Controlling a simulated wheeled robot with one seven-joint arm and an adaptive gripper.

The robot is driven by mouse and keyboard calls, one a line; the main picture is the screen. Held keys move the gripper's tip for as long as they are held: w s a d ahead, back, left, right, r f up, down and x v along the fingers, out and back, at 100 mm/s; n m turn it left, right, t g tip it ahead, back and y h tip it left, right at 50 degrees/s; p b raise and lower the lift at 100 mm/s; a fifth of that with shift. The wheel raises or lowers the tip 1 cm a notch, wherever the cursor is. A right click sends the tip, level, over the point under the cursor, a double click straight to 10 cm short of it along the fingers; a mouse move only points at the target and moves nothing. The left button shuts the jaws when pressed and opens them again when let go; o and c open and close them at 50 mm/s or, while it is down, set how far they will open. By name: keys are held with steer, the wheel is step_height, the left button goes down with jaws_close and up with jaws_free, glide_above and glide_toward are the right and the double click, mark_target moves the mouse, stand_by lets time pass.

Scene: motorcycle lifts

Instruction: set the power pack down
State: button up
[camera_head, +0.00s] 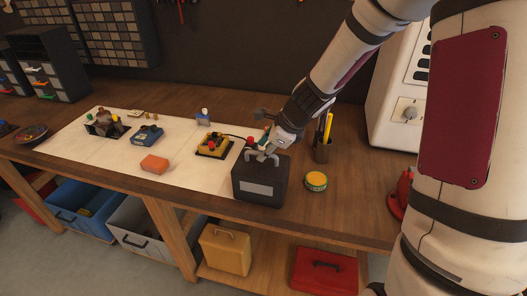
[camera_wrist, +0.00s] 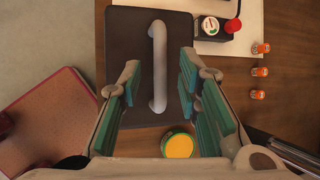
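The power pack appears as a dark grey box (camera_head: 259,187) with a pale label and a light handle on top. It stands upright on the wooden workbench (camera_head: 350,205), close to the front edge. In the wrist view its dark top (camera_wrist: 132,60) lies below my gripper, and the pale handle (camera_wrist: 158,65) shows between the fingers. My gripper (camera_wrist: 160,88) is open, with a gap on both sides of the handle. In the head view my gripper (camera_head: 264,152) is right at the top of the box; the exact height between fingertips and handle is hard to tell.
A yellow-topped tin (camera_head: 316,181) and a pen holder (camera_head: 322,150) stand right of the box. A white mat (camera_head: 190,172) to the left bears an orange block (camera_head: 154,164) and a yellow device (camera_head: 213,145). A red case (camera_head: 323,270) sits on the shelf below.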

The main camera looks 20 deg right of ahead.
steer(key=v, duration=1)
steer(key=s+a+r+n+h, duration=0.1)
steer(key=s+a+r+n, duration=0.4)
steer(key=s+r+n, duration=0.45)
steer(key=s+d+r+n+h, duration=0.1)
steer(key=s+r+n+h, duration=0.1)
steer(key=s+n, duration=1.2)
steer(key=shift+r+n, duration=0.25)
steer(key=shift+n, duration=0.1)
steer(key=shift+d, duration=0.1)
steer(key=w+f+b, duration=0.3)
steer(key=shift+w+f, duration=0.15)
steer(key=shift+w, duration=0.2)
